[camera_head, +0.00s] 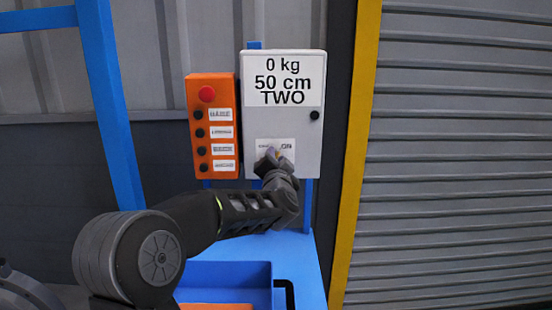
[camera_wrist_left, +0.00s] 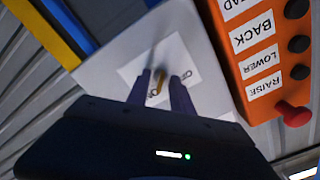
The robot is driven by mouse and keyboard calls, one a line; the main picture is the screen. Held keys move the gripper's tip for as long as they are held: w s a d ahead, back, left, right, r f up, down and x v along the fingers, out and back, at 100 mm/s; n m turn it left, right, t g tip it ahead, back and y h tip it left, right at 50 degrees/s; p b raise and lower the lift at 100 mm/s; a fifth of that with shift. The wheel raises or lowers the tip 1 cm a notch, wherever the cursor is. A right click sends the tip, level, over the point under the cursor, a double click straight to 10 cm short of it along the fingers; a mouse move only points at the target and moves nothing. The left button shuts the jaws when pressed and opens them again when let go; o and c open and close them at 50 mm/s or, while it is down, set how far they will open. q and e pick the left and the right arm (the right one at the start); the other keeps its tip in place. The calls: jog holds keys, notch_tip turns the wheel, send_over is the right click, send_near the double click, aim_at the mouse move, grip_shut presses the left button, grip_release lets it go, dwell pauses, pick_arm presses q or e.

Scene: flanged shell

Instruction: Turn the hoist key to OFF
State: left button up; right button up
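The hoist key, a small yellow-orange piece, shows in the left wrist view (camera_wrist_left: 160,81) on a white label (camera_wrist_left: 185,66) of the grey control box (camera_head: 311,140). My left gripper (camera_head: 269,158) is right at the label in the head view and mostly covers the key. In the left wrist view its two fingers (camera_wrist_left: 161,80) stand on either side of the key, with a gap around it; contact is not clear. My right gripper is not in view.
An orange button box (camera_head: 199,130) with a red button stands left of the grey box. The grey box reads 0 kg, 50 cm, TWO and has a black knob (camera_head: 314,115). A blue tray (camera_head: 235,270) lies below. A yellow post (camera_head: 356,150) and shutter (camera_head: 460,160) stand right.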

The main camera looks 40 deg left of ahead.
pick_arm(q)
grip_shut()
jog(key=shift+n, duration=0.5)
jog(key=n+b, duration=0.7)
jog(key=n, duration=0.9)
jog(key=shift+f+n, duration=0.1)
jog(key=shift+n, duration=0.3)
dwell(0.4)
